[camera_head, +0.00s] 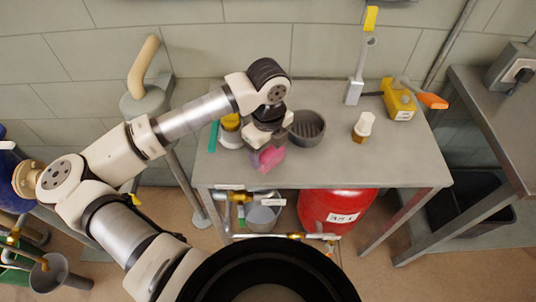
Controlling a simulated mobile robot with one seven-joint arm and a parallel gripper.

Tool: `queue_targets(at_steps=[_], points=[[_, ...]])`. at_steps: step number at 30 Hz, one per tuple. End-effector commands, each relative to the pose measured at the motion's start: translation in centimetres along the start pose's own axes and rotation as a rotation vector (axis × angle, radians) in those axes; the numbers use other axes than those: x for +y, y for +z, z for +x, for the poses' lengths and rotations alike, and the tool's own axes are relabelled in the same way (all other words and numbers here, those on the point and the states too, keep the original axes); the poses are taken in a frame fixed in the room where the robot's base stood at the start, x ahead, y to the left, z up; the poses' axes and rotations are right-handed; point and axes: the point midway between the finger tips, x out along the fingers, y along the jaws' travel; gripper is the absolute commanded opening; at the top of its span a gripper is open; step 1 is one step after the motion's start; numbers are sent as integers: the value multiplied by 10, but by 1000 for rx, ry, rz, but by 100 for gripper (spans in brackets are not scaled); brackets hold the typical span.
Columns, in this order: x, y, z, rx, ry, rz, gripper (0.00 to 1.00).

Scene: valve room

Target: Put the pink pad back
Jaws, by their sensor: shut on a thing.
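A pink pad (267,158) hangs below my gripper (266,146), which is shut on it. Both are above the front left part of the grey table (330,165), close to its front edge. I cannot tell how high the pad is above the tabletop. My gripper hides part of the pad and some of the table behind it.
A dark grey bowl (307,129) stands just right of my gripper. A yellow and white round thing (230,130) and a green strip (213,136) are left. A small white-capped bottle (362,127), an upright lever (358,75) and a yellow box (398,100) stand farther right.

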Motion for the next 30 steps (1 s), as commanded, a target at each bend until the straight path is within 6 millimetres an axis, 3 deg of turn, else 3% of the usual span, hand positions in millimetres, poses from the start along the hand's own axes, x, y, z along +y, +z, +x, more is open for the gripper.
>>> queue_targets(at_steps=[7,20,21,24,26,30], points=[[0,0,31,2,0,-1,49],[0,0,37,0,1,0,49],[0,0,37,0,1,0,69],[0,0,36,1,1,0,82],[0,0,36,1,1,0,89],[0,0,36,1,1,0,89]])
